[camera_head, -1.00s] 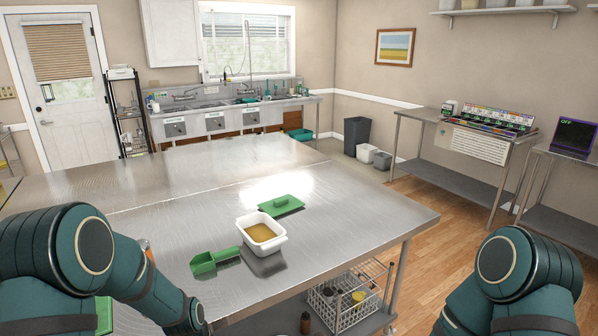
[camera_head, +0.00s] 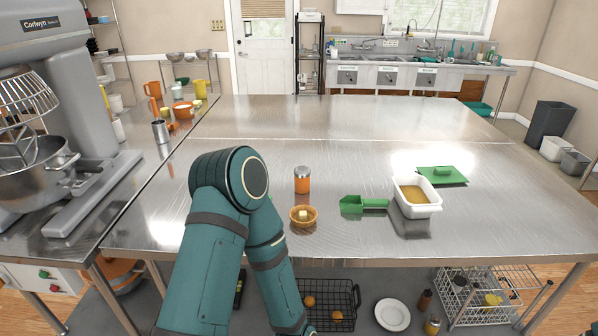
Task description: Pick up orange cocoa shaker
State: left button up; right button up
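The orange cocoa shaker (camera_head: 302,184), with a silver lid, stands upright on the steel table (camera_head: 330,150), near the middle of the view. One of my teal arms rises from the bottom edge just left of it and bends back down. The arm's elbow is close to the shaker in the picture, and the shaker is fully visible. Neither of my grippers shows in the view.
A small bowl with a yellow cube (camera_head: 303,215) is in front of the shaker. A green scoop (camera_head: 362,204), a white tub (camera_head: 416,210) and a green lid (camera_head: 442,175) lie to the right. A large mixer (camera_head: 55,100) stands left. The table's back is clear.

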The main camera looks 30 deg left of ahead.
aim_at(301, 173)
jog(key=j+u, duration=0.1)
jog(key=u, duration=0.65)
jog(key=k+j, duration=0.05)
